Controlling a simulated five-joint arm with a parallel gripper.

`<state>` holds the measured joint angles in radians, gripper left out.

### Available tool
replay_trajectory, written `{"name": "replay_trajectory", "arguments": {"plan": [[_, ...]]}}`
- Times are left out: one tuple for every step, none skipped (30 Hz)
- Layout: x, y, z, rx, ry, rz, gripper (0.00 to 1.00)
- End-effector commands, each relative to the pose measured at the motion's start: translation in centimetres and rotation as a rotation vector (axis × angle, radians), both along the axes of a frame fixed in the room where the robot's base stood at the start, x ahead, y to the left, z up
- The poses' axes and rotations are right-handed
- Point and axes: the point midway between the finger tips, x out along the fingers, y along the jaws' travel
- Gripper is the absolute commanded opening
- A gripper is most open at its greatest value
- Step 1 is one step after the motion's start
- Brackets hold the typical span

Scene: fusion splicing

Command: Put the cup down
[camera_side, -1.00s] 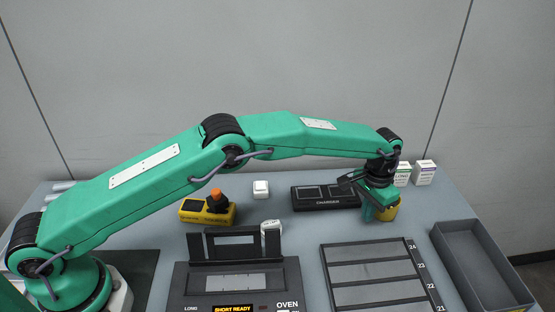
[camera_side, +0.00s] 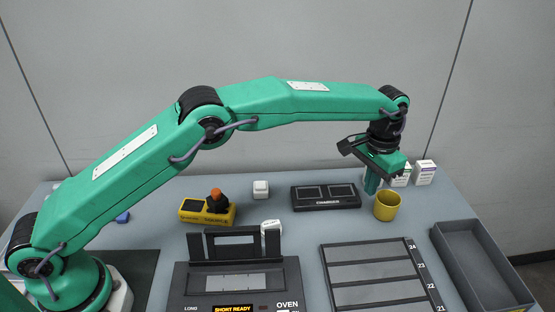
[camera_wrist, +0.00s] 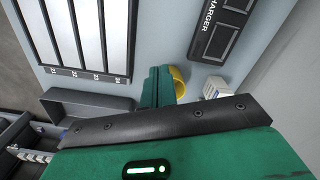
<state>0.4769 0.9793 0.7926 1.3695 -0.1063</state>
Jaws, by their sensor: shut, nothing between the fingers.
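The yellow cup (camera_side: 387,206) stands upright on the grey table, right of the charger, in the side view. Its yellow rim and part of its side show in the wrist view (camera_wrist: 178,78), partly hidden behind my green fingers. My gripper (camera_side: 371,188) is above and just left of the cup in the side view, its fingers pointing down. In the wrist view the fingers (camera_wrist: 158,78) are together with nothing between them. The cup is outside the fingers; whether they touch its side I cannot tell.
The black charger (camera_side: 326,196) lies left of the cup. White boxes (camera_side: 424,173) stand behind it. A slotted tray (camera_side: 372,275) and an empty dark bin (camera_side: 482,262) are in front. The oven (camera_side: 238,280) and a yellow device (camera_side: 207,210) are further left.

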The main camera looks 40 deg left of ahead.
Motion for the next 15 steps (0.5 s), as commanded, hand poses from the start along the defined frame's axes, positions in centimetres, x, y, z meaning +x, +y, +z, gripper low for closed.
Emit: {"name": "replay_trajectory", "arguments": {"plan": [[0.02,-0.01,0.19,0.0,-0.001,0.0,0.0],[0.01,0.0,0.25,0.0,-0.001,0.0,0.0],[0.01,0.0,0.3,0.0,-0.001,0.0,0.0],[0.0,0.0,0.31,0.0,0.0,0.0,0.0],[0.0,0.0,0.32,0.0,0.0,0.0,0.0],[0.0,0.0,0.32,0.0,0.0,0.0,0.0],[0.0,0.0,0.32,0.0,0.0,0.0,0.0],[0.0,0.0,0.32,0.0,0.0,0.0,0.0],[0.0,0.0,0.31,0.0,0.0,0.0,0.0],[0.0,0.0,0.31,0.0,0.0,0.0,0.02],[0.0,0.0,0.31,0.0,0.0,0.0,0.08],[0.01,-0.02,0.29,0.0,-0.001,-0.001,0.16],[0.03,-0.03,0.27,-0.001,-0.002,-0.003,0.22],[0.07,-0.07,0.23,-0.002,-0.005,-0.006,0.28],[0.13,-0.14,0.17,-0.004,-0.008,-0.012,0.29]]}}
